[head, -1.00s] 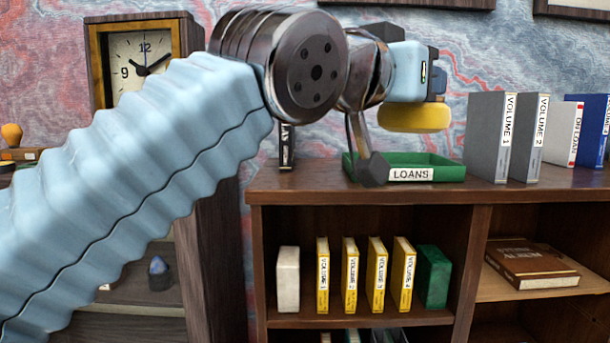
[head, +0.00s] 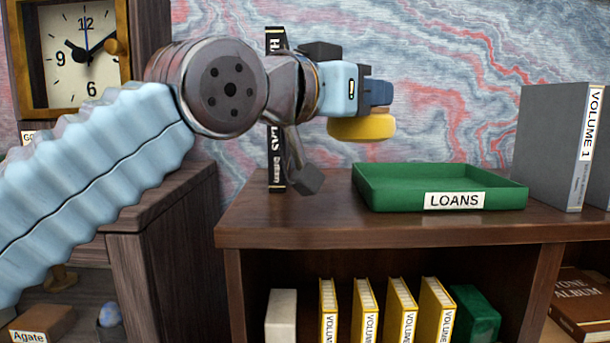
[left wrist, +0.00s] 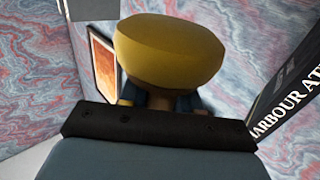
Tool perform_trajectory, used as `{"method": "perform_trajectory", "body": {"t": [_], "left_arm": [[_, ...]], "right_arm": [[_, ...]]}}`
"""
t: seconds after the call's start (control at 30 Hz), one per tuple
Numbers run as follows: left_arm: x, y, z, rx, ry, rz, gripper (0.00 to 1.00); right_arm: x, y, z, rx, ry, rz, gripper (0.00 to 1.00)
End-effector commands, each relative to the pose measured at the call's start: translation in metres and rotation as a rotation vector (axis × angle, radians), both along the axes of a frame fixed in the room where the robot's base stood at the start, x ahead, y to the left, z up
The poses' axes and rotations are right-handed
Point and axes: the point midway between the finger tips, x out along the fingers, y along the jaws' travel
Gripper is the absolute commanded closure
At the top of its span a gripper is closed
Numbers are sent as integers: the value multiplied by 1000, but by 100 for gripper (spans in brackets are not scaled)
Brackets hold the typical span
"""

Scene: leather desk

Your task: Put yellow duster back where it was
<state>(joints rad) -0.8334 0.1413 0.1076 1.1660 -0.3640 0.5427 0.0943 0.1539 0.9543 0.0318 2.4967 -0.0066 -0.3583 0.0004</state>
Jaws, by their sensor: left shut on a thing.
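The yellow duster (head: 362,128) is a rounded yellow pad held under my left gripper (head: 378,97). In the left wrist view the duster (left wrist: 170,50) fills the upper middle, just beyond the dark gripper body. The fingertips are mostly hidden there behind the duster. My right gripper is in neither view.
A tall black book (head: 276,170) stands upright behind my left arm. A grey VOLUME 1 binder (head: 545,140) stands right of the tray. A clock (head: 75,60) is at the left. Yellow volumes (head: 365,310) stand on the shelf below. The shelf top's front left is clear.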

Motion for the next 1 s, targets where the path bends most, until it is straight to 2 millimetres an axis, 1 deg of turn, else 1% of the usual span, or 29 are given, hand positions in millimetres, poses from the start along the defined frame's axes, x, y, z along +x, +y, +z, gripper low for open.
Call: {"method": "perform_trajectory", "body": {"t": [0.03,0.13,0.2,0.23,0.3,0.37,0.57,0.63,0.7,0.8,1.0], "left_arm": [[7,12,-6,-2,2,7,100],[19,33,-17,-4,2,6,100],[24,41,-34,1,2,3,100],[26,45,-39,-1,2,5,100],[30,51,-52,-1,1,2,100],[33,56,-57,-2,1,2,100],[38,65,-68,-1,0,0,100],[42,71,-78,-2,-1,3,100],[41,70,-90,1,1,-1,100],[41,70,-102,-1,1,-1,100],[41,70,-103,-1,-2,0,100]], "right_arm": [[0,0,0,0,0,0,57],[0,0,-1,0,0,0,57],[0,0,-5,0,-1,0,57],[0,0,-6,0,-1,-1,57],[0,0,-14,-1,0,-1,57],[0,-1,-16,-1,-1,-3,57],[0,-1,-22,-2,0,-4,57],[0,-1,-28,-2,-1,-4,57],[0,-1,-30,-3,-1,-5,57],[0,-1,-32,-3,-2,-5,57],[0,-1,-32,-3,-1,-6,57]]}}
